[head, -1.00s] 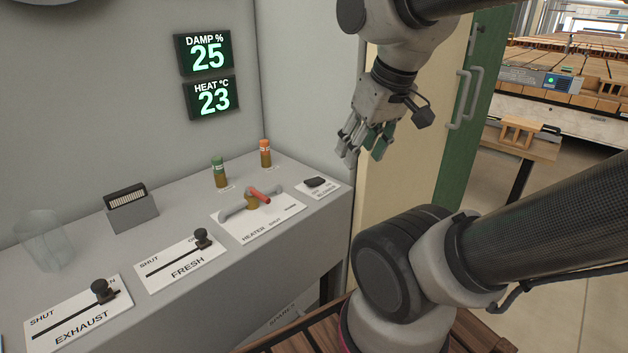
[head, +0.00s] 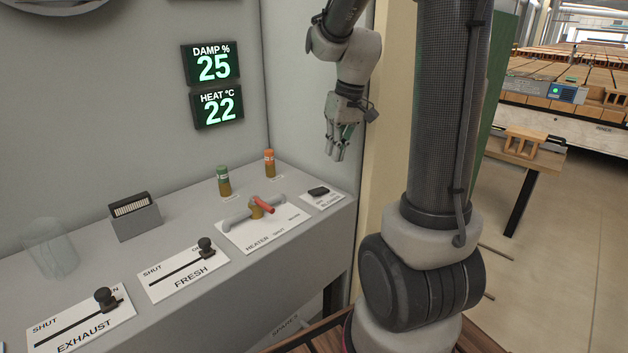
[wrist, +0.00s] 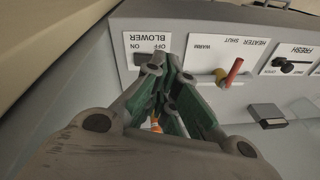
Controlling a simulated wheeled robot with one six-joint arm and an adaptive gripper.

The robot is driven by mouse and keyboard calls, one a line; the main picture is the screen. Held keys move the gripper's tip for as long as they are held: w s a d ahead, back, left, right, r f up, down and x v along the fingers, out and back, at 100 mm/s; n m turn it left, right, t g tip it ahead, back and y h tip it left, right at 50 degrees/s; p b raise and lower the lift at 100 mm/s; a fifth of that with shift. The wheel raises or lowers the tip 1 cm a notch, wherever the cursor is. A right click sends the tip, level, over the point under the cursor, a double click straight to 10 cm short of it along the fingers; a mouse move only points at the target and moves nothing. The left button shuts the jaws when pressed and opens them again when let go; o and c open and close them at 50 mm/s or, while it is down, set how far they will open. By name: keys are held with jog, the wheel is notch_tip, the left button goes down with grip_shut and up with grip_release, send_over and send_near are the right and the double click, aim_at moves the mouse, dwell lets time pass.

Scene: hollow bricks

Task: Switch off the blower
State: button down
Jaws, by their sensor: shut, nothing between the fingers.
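The blower switch (head: 319,191) is a small dark rocker on a white plate at the right end of the grey bench. In the wrist view the rocker (wrist: 143,59) shows on the plate marked BLOWER, ON and OFF, partly behind my fingers. I cannot tell which way it is pressed. My gripper (head: 336,157) is shut and empty, pointing down above the switch and apart from it in the head view. In the wrist view my gripper (wrist: 172,60) has its green-padded fingers together beside the rocker's picture.
The heater valve (head: 258,208) with its red handle is left of the switch. Green (head: 223,181) and orange (head: 270,163) capped cylinders stand behind it. Fresh (head: 205,247) and exhaust (head: 104,298) sliders lie further left. A side wall (head: 310,120) rises behind the switch. Displays read damp 25, heat 22.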

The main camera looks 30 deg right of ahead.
jog(key=r+n+t, duration=0.1)
jog(key=r+n, duration=0.1)
send_over(314, 190)
jog(key=s+d, duration=0.2)
jog(key=shift+s+f+n, duration=0.1)
jog(key=shift+s+n, duration=0.1)
jog(key=shift+n, duration=0.4)
jog(key=shift+f, duration=0.1)
jog(key=x, duration=1.2)
jog(key=shift+s+a+f, duration=0.2)
jog(key=shift+s, duration=0.05)
jog(key=shift+a+f, duration=0.1)
jog(key=shift+f, duration=0.6)
